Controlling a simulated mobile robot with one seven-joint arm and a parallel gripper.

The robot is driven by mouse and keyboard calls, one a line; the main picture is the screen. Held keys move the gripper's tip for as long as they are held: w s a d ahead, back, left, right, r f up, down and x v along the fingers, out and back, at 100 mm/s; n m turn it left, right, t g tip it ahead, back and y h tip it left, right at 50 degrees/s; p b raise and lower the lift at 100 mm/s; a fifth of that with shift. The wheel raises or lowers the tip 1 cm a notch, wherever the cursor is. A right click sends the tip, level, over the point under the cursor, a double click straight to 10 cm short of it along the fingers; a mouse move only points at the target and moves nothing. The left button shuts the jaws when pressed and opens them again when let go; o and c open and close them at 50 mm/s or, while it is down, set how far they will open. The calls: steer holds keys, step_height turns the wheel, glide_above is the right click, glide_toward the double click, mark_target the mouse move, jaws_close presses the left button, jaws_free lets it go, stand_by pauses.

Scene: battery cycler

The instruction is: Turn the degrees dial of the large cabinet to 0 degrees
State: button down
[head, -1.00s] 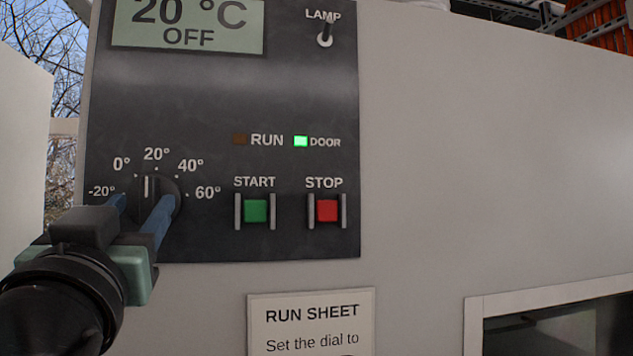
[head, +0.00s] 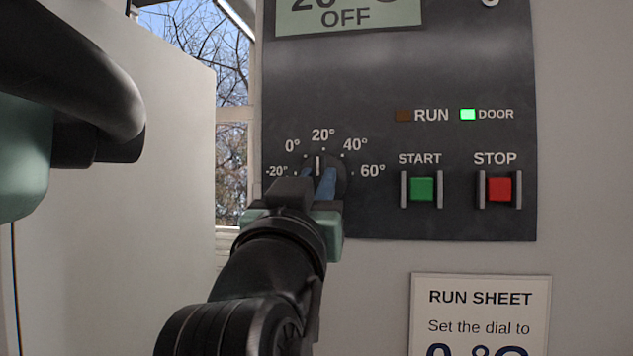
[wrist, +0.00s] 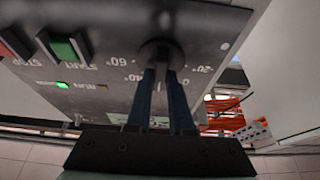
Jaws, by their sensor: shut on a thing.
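The degrees dial (head: 335,168) is a dark round knob with a white pointer line, low on the left of the black control panel. Its marks run from -20° to 60°. The pointer stands upright, at about the 20° mark. The display (head: 350,14) above shows a cut-off 20 and OFF. My gripper (head: 319,178) is at the dial, its blue fingers shut on the knob from both sides. In the wrist view the two fingers reach the dial (wrist: 161,50), and the fingertips hide part of the knob.
Right of the dial are the green START button (head: 422,189) and red STOP button (head: 500,189), each between guards. The DOOR light (head: 468,114) glows green; the RUN light (head: 403,115) is dark. A run sheet (head: 480,310) hangs below. A pale panel (head: 185,130) stands at left.

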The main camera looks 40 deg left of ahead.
steer(key=shift+d+n+y, duration=0.1)
steer(key=shift+n+y, duration=0.3)
steer(key=shift+n, duration=0.2)
steer(key=n+g+y, duration=0.1)
steer(key=n, duration=0.1)
steer(key=n+g, duration=0.1)
steer(key=n, duration=0.2)
steer(key=shift+w+y, duration=0.1)
steer(key=shift+y, duration=0.3)
steer(key=shift+n+g+y, duration=0.6)
steer(key=shift+n+g, duration=0.7)
steer(key=shift+n, duration=1.2)
steer(key=c, duration=0.8)
jaws_free()
